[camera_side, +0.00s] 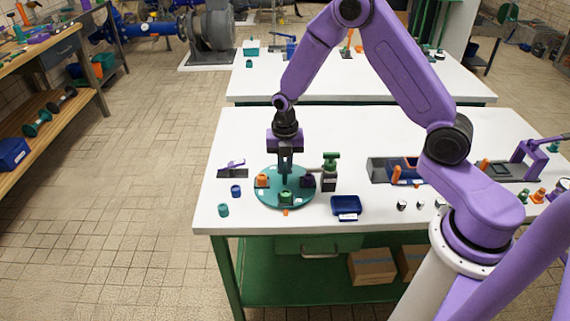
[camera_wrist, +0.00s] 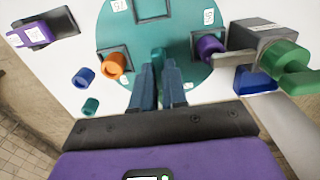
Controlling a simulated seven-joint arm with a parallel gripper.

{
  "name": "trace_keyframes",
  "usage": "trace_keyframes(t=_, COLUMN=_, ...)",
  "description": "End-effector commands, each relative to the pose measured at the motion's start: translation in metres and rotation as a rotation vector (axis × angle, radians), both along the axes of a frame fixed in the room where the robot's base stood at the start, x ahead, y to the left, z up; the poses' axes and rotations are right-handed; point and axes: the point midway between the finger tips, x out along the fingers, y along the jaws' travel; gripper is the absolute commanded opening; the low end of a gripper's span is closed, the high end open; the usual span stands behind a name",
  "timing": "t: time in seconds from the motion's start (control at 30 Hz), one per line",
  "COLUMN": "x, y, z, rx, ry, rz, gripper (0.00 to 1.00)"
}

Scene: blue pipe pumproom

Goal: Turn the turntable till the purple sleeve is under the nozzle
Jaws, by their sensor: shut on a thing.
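The teal turntable (camera_side: 262,199) lies on the white bench and also shows in the wrist view (camera_wrist: 190,18). My gripper (camera_side: 285,176) points down over its middle, shut on a teal upright knob (camera_wrist: 158,57). The purple sleeve (camera_wrist: 208,47) sits in a dark square seat at the turntable's right and looks dark in the side view (camera_side: 308,181). The nozzle stand (camera_side: 329,178), green-topped, is just right of it, with a thin arm reaching left above that seat. Exact alignment is hard to tell. An orange sleeve (camera_side: 262,181) is at the left, a green one (camera_side: 286,197) at the front.
A blue tray (camera_side: 346,205) lies at the right. One turntable seat (camera_wrist: 150,8) is empty.

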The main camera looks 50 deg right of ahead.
Motion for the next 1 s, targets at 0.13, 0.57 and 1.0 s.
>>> trace_keyframes(t=0.13, x=0.001, y=0.0, z=0.001, rx=0.001, ry=-0.002, rz=0.003, gripper=0.0)
trace_keyframes(t=0.57, x=0.001, y=0.0, z=0.001, rx=0.001, ry=-0.002, rz=0.002, gripper=0.38)
trace_keyframes(t=1.0, x=0.001, y=0.0, z=0.017, rx=0.001, ry=-0.005, rz=0.002, gripper=0.38)
